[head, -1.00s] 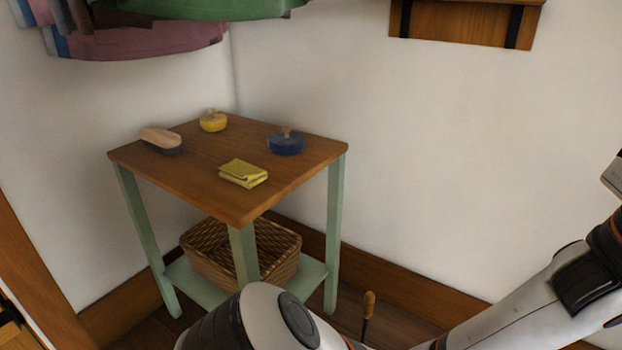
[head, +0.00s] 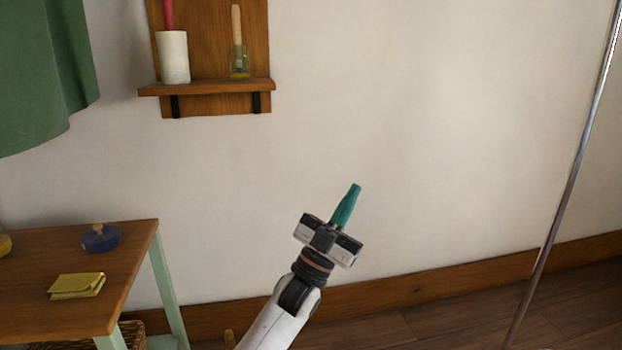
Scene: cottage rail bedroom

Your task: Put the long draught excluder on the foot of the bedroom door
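My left gripper (head: 347,203) is raised in front of the bare white wall, pointing up and slightly right. A narrow teal piece stands out from its dark and white body. I cannot tell whether this is its fingers seen edge-on or something between them, so open or shut is unclear. The long draught excluder and the bedroom door cannot be made out in this view. My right gripper is not in view.
A wooden-topped table (head: 122,262) at the left bears a blue lidded pot (head: 100,240) and a folded yellow cloth (head: 76,286). A wall shelf (head: 210,88) holds a white cylinder (head: 173,58). A metal pole (head: 568,190) stands at the right. Floor (head: 450,325) between is clear.

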